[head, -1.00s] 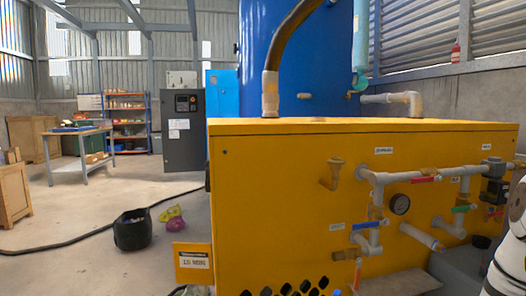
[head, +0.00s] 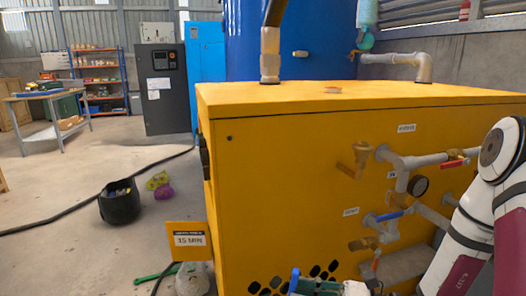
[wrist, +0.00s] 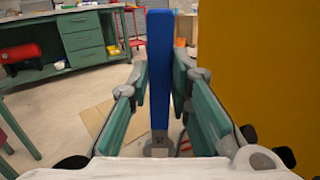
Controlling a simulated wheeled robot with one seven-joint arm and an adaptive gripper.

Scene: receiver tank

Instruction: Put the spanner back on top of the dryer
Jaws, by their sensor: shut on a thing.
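My gripper (head: 314,284) is at the bottom edge of the head view, low in front of the yellow cabinet. In the wrist view its teal fingers (wrist: 160,85) are shut on a long blue bar (wrist: 159,70) with a grey metal end, which seems to be the spanner; it stands upright in the picture. The yellow cabinet (head: 290,150), which seems to be the dryer, has a flat top (head: 400,92) well above my gripper. In the wrist view the cabinet's yellow side (wrist: 265,60) is right of my fingers.
A pipe (head: 270,55) rises from the cabinet top, and a small flat thing (head: 333,90) lies there. Valves and pipes (head: 400,180) stick out from its front. A black bucket (head: 119,203), a green tool-like thing (head: 158,273) and a hose (head: 90,205) are on the floor at left.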

